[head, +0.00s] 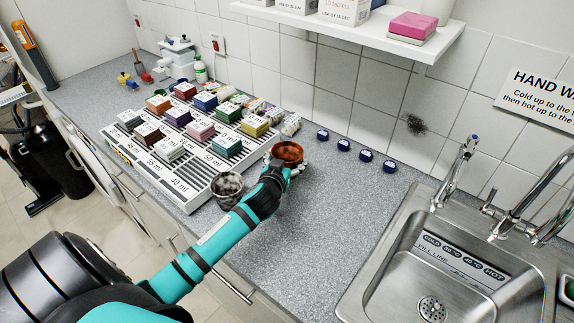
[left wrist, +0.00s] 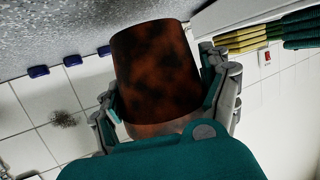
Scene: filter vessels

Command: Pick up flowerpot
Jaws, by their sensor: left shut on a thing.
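A brown-orange flowerpot (head: 287,152) with dark mottling is at the right end of the striped rack, over the grey counter. My left gripper (head: 284,166) is shut on it. In the left wrist view the flowerpot (left wrist: 158,75) fills the middle, with a finger of my gripper (left wrist: 165,105) on each side of its wall. I cannot tell whether its base touches the counter. A second pot, grey and mottled (head: 227,188), stands on the counter left of my forearm. My right gripper is not in view.
A white and dark striped rack (head: 190,187) with rows of coloured blocks lies left of the pots. Several dark blue caps (head: 343,144) line the counter by the wall. A steel sink (head: 425,262) is at right. Counter between the pot and sink is clear.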

